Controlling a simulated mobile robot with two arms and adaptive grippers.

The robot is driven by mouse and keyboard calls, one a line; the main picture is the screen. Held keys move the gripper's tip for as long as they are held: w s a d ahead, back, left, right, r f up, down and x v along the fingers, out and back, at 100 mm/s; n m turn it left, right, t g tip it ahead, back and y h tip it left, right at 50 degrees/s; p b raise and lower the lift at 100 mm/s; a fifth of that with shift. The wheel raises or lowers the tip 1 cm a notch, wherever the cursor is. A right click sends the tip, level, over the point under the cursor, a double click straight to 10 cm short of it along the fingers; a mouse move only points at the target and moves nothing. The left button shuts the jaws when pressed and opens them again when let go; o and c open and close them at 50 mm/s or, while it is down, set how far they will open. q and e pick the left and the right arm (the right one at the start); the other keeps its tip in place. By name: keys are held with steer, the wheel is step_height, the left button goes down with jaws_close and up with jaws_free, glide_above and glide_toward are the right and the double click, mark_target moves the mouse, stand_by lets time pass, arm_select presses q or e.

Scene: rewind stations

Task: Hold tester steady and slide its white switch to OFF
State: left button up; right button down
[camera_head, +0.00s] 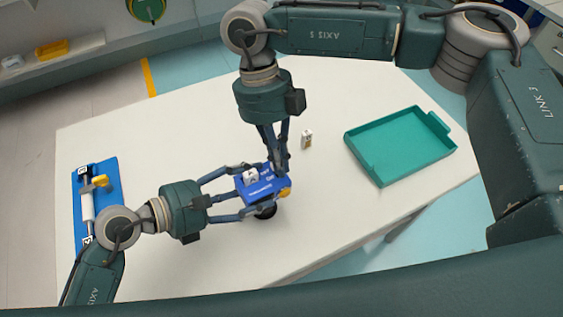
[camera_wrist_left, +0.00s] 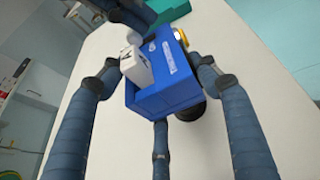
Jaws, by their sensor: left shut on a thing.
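The blue tester (camera_head: 262,186) is near the middle of the white table, tilted in the picture. A white block, which looks like its switch (camera_head: 250,175), sits at its upper left; it also shows in the left wrist view (camera_wrist_left: 136,66). A yellow-orange part (camera_head: 286,192) is on its right side, with a dark round part below. My left gripper (camera_head: 245,192) comes from the left and is shut on the tester, fingers around its sides. My right gripper (camera_head: 274,168) reaches down from above, its fingertips at the tester's far edge. Its finger gap and any contact are unclear.
An empty teal tray (camera_head: 382,177) lies on the right of the table. A small white-and-yellow item (camera_head: 307,140) stands behind the tester. A blue board (camera_head: 80,184) with a white roller and yellow part lies at the left edge. The front of the table is clear.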

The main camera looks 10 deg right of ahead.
steer(key=v, duration=1.2)
steer(key=shift+w, duration=0.1)
arm_select(q)
steer(key=o, duration=1.5)
steer(key=shift+a, duration=0.1)
